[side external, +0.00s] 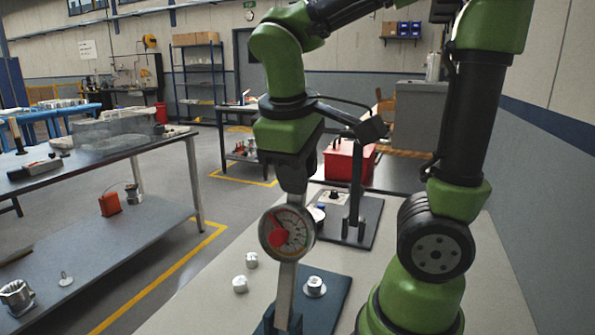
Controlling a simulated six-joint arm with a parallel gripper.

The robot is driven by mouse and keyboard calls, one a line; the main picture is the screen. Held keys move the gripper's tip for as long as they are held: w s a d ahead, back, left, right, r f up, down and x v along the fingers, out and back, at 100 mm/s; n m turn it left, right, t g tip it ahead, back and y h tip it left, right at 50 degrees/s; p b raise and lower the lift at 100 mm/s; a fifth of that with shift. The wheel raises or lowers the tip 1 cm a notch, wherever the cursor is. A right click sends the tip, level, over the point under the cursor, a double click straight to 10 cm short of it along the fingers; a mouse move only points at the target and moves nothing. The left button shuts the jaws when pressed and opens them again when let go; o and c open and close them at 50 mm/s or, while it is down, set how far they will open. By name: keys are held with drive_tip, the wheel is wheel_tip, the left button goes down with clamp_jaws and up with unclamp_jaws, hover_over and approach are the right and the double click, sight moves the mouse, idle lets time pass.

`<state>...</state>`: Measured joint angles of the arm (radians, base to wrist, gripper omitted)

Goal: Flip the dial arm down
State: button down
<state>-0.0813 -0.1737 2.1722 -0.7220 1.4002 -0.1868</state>
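A round dial gauge (287,233) with a pale face and a red centre sits on an upright silver bar (285,298), which I take to be the dial arm. The bar stands nearly vertical and its lower end meets a dark blue fixture (268,326) at the bottom edge. My gripper (293,188) points down at the top of the bar, just above the gauge. Its fingers overlap the bar's upper end, so I cannot tell whether they grip it. A small silver housing (314,287) sits on the blue plate (333,297) right of the bar.
Two small white parts (240,284) (252,260) lie on the pale bench left of the bar. Behind stands a dark plate (362,226) with a black upright post (356,185). A red box (349,163) is farther back. Another workbench (90,150) is at left.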

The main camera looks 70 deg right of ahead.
drive_tip(key=shift+f, duration=0.15)
drive_tip(key=d+f+y, duration=0.7)
drive_tip(key=d+f, duration=0.5)
drive_tip(key=d, duration=0.4)
drive_tip(key=shift+f+y, duration=0.15)
drive_tip(key=shift+y, duration=0.15)
drive_tip(key=c, duration=1.1)
unclamp_jaws()
drive_tip(key=shift+d, duration=0.1)
drive_tip(key=shift+o, duration=0.2)
drive_tip(key=shift+d, duration=0.1)
